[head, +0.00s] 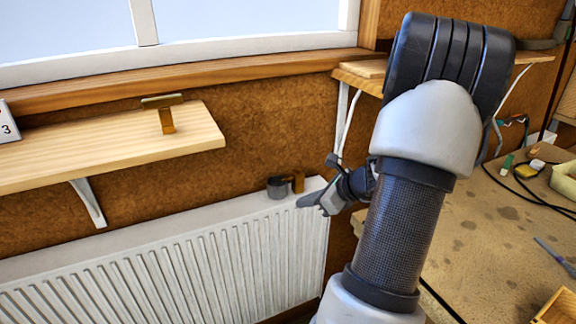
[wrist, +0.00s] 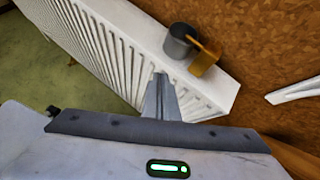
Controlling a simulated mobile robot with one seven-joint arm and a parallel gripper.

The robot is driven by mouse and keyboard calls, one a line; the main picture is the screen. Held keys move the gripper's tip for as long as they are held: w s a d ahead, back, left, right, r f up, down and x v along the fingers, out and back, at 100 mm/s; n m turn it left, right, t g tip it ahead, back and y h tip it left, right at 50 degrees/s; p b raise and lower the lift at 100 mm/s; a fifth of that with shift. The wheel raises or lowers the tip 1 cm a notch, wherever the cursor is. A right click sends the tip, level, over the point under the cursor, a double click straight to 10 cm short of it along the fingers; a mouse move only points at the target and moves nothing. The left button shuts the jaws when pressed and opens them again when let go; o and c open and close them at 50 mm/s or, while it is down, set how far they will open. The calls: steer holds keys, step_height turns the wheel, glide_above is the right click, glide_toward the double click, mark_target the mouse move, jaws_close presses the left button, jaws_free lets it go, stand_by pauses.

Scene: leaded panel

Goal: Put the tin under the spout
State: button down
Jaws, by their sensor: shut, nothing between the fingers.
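A small grey, open-topped cylinder, which looks like the tin (head: 277,188), stands on the right end of the white radiator's top. A brownish-orange block (head: 298,183) is right beside it; I cannot tell if the two are joined. In the wrist view the tin (wrist: 178,42) and the block (wrist: 204,58) sit just beyond my fingertips. My gripper (head: 303,203) is shut and empty, apart from the tin, at the radiator's front upper edge; its closed fingers also show in the wrist view (wrist: 160,92). I cannot make out a spout for certain.
The radiator (head: 200,250) runs along the brown wall, its top otherwise clear. A wooden shelf (head: 100,145) above it carries a brass-coloured T-shaped piece (head: 166,117). A cluttered workbench (head: 470,240) stands at right. My arm hides part of the scene.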

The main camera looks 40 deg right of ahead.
step_height(320, 180, up, 3)
steer(key=m+t, duration=0.1)
glide_above(275, 198)
steer(key=shift+w+d+r+y, duration=0.15)
steer(key=shift+w+d+y, duration=0.05)
steer(key=shift+d+y, duration=0.1)
steer(key=shift+f, duration=0.8)
steer(key=shift+a, duration=0.1)
